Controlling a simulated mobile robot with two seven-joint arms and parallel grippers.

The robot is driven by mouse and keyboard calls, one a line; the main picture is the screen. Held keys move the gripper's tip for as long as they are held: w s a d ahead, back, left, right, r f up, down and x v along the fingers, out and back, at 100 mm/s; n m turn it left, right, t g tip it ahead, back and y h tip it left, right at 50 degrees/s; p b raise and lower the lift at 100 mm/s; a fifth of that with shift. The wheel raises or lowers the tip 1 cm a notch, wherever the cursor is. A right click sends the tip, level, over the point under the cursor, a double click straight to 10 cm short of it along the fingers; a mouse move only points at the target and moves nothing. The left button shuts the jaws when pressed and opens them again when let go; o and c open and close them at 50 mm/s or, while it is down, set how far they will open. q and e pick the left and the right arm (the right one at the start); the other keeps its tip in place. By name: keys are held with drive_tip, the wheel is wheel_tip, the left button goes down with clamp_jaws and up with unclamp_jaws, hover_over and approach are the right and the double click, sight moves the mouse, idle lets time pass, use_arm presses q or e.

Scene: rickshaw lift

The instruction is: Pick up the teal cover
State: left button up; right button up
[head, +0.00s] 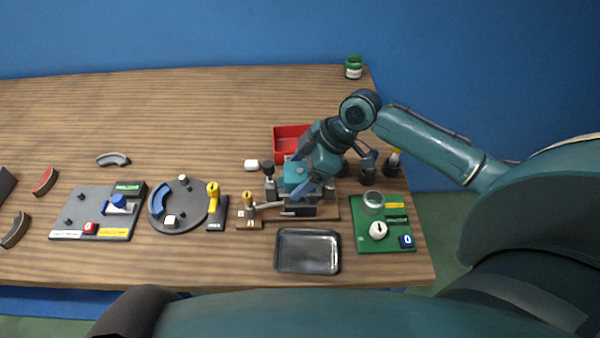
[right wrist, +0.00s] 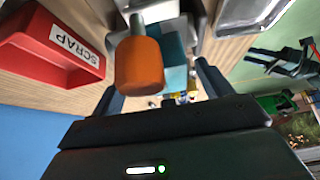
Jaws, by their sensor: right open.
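The teal cover (head: 294,174) is a small blocky piece on a grey fixture at the table's right part. My right gripper (head: 300,177) is over it, with its blue fingers open on the far and near sides of it. In the right wrist view the teal cover (right wrist: 174,62) shows between the open fingers of the right gripper (right wrist: 160,88), partly hidden behind an orange knob (right wrist: 139,64). I cannot tell whether the fingers touch the cover. My left gripper is not in view.
A red scrap bin (head: 288,133) stands behind the fixture; it also shows in the right wrist view (right wrist: 45,42). A dark metal tray (head: 308,251) lies in front. A toggle clamp (head: 268,206) stands left.

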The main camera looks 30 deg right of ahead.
sight(299, 181)
drive_tip(key=c, duration=1.1)
drive_tip(key=shift+r, duration=0.1)
wheel_tip(299, 181, up, 10)
drive_tip(key=shift+f, duration=0.1)
drive_tip(key=s+f+m, duration=0.1)
drive_tip(key=s+a+f+m+t+h, duration=0.1)
drive_tip(key=m, duration=0.1)
drive_tip(key=shift+s+a+f+t, duration=0.1)
drive_tip(key=shift+a+f+t, duration=0.05)
drive_tip(key=shift+f+t, duration=0.2)
drive_tip(key=s+m+h, duration=0.1)
drive_tip(key=m, duration=0.2)
drive_tip(key=s+m+t+h, duration=0.1)
drive_tip(key=m+h, duration=0.1)
drive_tip(key=m, duration=0.1)
drive_tip(key=s+a+m+t+h, duration=0.1)
drive_tip(key=m+h, duration=0.1)
drive_tip(key=m, duration=0.1)
drive_tip(key=shift+s+r+m, duration=0.2)
drive_tip(key=shift+r+m, duration=0.05)
drive_tip(key=shift+m, duration=0.15)
